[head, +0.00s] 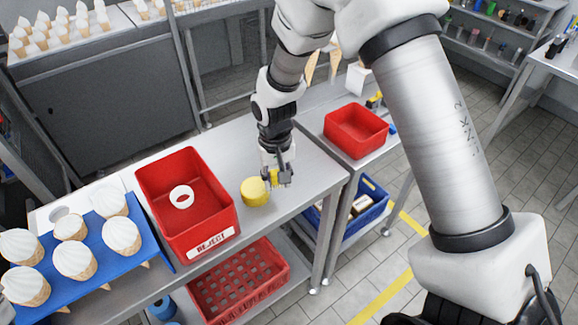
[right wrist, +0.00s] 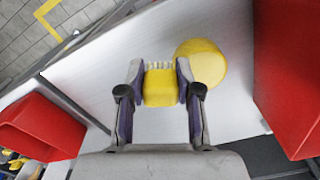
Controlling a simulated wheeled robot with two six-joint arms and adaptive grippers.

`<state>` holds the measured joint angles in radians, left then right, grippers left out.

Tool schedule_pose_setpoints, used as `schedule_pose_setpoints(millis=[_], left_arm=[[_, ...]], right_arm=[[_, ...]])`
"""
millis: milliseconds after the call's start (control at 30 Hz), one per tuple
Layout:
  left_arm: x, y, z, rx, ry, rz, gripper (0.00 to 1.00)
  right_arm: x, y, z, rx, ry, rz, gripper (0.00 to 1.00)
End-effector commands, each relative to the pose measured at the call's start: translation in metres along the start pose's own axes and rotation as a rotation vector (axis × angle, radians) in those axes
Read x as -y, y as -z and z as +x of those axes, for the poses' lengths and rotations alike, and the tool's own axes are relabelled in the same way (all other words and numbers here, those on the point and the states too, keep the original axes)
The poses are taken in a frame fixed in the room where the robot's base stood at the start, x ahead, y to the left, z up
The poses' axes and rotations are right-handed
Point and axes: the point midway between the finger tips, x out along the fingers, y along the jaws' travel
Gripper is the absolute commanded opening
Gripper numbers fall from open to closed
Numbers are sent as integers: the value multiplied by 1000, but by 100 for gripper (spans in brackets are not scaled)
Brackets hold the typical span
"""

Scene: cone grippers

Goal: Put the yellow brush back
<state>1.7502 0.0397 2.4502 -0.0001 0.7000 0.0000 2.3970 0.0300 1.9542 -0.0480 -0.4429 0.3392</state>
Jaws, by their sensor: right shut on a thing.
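The yellow brush (right wrist: 159,88) is a small yellow block with pale bristles, held between the two fingers of my right gripper (right wrist: 158,80). In the head view my right gripper (head: 279,181) is over the metal table, with part of the brush (head: 273,177) showing between its fingers. The fingers hide some of it, and I cannot tell whether it touches the tabletop. A round yellow object (head: 255,191) stands on the table just left of the gripper; it also shows in the right wrist view (right wrist: 202,62). My left gripper is not in view.
A red REJECT bin (head: 228,218) holding a white ring (head: 181,196) stands left on the table (head: 305,165). A blue rack (head: 150,235) of ice cream cones is further left. A red tray (head: 356,130) sits on the right-hand cart. A red crate (head: 240,285) is below.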

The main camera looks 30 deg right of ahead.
Motion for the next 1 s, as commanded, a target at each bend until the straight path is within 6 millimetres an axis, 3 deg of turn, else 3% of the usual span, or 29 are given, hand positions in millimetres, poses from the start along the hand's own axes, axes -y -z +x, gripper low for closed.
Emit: schedule_pose_setpoints(millis=[200,333,600,900,933,1000], left_arm=[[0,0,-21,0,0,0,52],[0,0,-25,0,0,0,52],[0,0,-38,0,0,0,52],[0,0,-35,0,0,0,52],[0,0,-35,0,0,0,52],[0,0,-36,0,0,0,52]], right_arm=[[-46,43,2,0,3,5,0],[-62,58,7,1,0,2,0],[-65,60,42,0,-2,-2,0],[-64,60,47,-1,-1,-2,0],[-64,60,47,-1,-1,-2,37],[-64,60,46,-1,-1,-2,59]])
